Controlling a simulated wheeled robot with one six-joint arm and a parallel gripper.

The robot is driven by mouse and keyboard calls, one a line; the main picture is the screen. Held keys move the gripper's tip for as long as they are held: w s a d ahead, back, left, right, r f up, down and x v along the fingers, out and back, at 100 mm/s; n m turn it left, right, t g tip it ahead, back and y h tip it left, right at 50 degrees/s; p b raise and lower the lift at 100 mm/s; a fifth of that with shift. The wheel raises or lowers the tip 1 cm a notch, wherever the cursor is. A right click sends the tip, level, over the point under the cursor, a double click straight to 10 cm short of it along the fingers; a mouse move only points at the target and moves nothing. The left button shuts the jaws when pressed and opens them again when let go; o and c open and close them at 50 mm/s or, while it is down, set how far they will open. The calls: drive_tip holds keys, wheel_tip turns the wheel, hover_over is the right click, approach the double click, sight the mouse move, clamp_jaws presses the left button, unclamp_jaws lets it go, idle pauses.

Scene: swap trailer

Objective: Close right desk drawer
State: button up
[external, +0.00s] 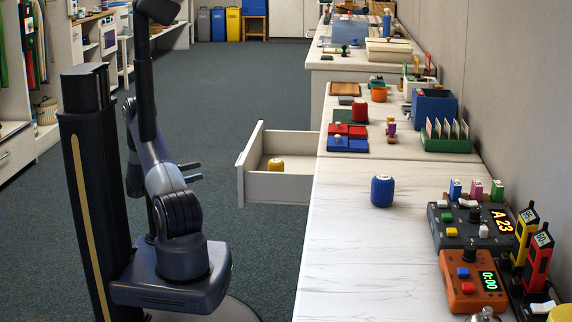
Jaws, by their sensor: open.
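The desk drawer (241,172) is white and pulled out from the long white desk (350,240) toward my arm. A small yellow container (275,164) sits inside it. My gripper (193,171) is open and empty. It is to the left of the drawer front, with its two dark fingers pointing right toward it and a clear gap between. Whether the gripper is level with the drawer front is hard to tell from this one view.
A blue container (382,190) stands on the desk near the drawer. A dark device (472,226), an orange device (472,282) and radios (538,258) stand at the right. The carpet (245,90) left of the desk is clear.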

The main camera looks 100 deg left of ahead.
drive_tip(key=a+r+m+h+p, duration=0.1)
drive_tip(key=r, duration=0.1)
drive_tip(key=w+a+r+m+h+p, duration=0.1)
drive_tip(key=r+h+p, duration=0.1)
drive_tip(key=r, duration=0.1)
drive_tip(key=r+m+g+h+p, duration=0.1)
drive_tip(key=r+h+p, duration=0.1)
drive_tip(key=r, duration=0.1)
drive_tip(key=shift+w+a+r, duration=0.1)
drive_tip(key=shift+w+a, duration=0.05)
drive_tip(key=shift+a, duration=0.25)
drive_tip(key=c, duration=0.6)
drive_tip(key=shift+w+a+r+h+p, duration=0.1)
drive_tip(key=shift+r+h+p, duration=0.1)
drive_tip(key=shift+h+p, duration=0.15)
drive_tip(key=shift+c, duration=0.6)
drive_tip(key=shift+w, duration=0.25)
drive_tip(key=shift+c, duration=0.8)
drive_tip(key=w+b, duration=0.3)
drive_tip(key=w, duration=0.9)
drive_tip(key=shift+w+f, duration=0.15)
drive_tip(key=shift+w, duration=0.25)
clamp_jaws()
drive_tip(key=shift+w, duration=0.35)
drive_tip(key=shift+w, duration=0.1)
drive_tip(key=w+p, duration=0.3)
drive_tip(key=w, duration=2.3)
drive_tip(key=shift+w, duration=0.4)
